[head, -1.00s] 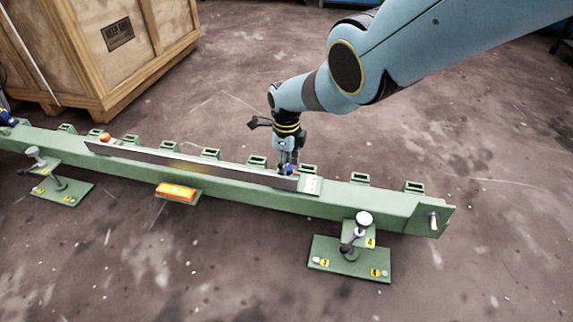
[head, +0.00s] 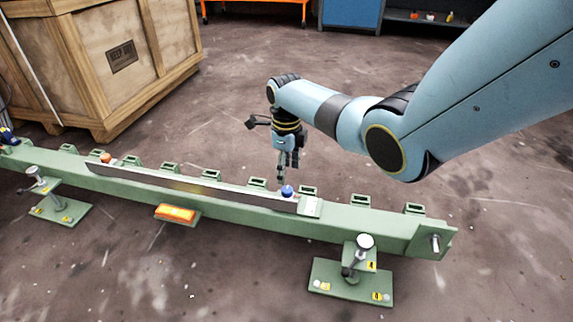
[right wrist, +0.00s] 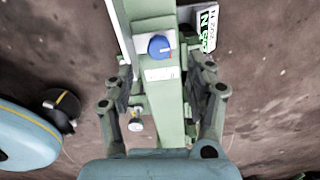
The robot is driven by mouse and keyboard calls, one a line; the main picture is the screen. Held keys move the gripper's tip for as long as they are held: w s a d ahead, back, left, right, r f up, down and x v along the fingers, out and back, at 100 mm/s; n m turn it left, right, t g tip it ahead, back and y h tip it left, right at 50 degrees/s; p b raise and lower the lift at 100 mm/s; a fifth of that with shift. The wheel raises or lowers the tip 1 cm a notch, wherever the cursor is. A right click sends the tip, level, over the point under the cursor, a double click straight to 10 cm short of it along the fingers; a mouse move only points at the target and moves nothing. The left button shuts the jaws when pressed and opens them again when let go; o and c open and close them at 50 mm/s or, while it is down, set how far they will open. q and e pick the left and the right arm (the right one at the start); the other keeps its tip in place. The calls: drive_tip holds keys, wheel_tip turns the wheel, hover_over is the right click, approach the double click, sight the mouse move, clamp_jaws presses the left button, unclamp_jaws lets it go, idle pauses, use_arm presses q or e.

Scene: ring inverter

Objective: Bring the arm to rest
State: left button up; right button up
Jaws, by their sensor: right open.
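My right gripper (head: 288,176) is open and empty, pointing down a little above the green beam, behind a blue knob (head: 287,191). In the right wrist view my open fingers (right wrist: 162,107) stand to either side of the green beam, with the blue knob (right wrist: 160,46) ahead between them; nothing is held. My right arm comes in from the upper right. My left gripper does not show in these views.
The green beam (head: 345,219) runs across the floor on feet, with a long metal bar (head: 190,184), an orange knob (head: 105,157) and an orange block (head: 177,214). A wooden crate (head: 110,60) stands at the upper left. A label plate (right wrist: 207,30) shows in the wrist view. The floor behind the beam is mostly clear.

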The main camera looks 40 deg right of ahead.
drive_tip(key=shift+r, duration=0.55)
